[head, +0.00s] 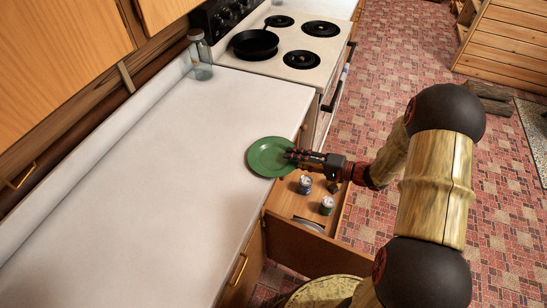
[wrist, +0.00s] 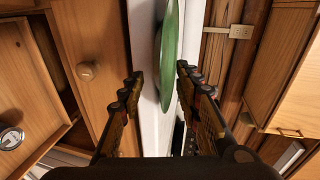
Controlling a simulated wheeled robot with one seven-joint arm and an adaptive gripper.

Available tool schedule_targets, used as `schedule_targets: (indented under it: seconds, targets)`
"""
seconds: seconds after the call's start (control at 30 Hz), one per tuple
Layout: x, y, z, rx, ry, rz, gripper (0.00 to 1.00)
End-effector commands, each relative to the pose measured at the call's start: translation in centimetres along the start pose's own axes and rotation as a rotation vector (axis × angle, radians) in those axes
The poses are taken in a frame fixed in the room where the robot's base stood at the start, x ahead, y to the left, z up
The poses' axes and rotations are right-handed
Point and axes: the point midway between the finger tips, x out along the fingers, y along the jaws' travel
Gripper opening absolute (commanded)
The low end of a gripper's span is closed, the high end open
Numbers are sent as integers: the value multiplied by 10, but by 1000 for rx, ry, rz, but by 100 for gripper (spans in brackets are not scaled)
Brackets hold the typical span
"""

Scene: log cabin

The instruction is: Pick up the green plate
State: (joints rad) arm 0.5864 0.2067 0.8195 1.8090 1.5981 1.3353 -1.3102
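The green plate (head: 265,156) lies on the white countertop at its right edge in the head view. It also shows nearly edge-on in the wrist view (wrist: 169,55), as a thin green strip. My gripper (head: 292,156) reaches in from the right at the plate's right rim. In the wrist view my gripper (wrist: 160,78) has its fingers apart, with the plate's near rim in line with the gap between them. Neither finger visibly touches the plate.
The countertop (head: 150,190) is mostly clear. An open drawer (head: 300,238) with several small cans stands below my gripper. A glass jar (head: 200,58) stands at the back. A black pan (head: 255,43) sits on the stove (head: 285,62). Wall cabinets (head: 60,50) hang at left.

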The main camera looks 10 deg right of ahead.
Motion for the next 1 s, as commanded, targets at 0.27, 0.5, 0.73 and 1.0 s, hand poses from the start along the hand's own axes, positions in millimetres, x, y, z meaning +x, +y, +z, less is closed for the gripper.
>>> schedule_targets:
  seconds: [0.27, 0.5, 0.73, 1.0]
  targets:
    - [0, 0, 0, 0, 0, 0, 21]
    - [0, 0, 0, 0, 0, 0, 8]
    - [0, 0, 0, 0, 0, 0, 0]
    - [0, 0, 0, 0, 0, 1, 0]
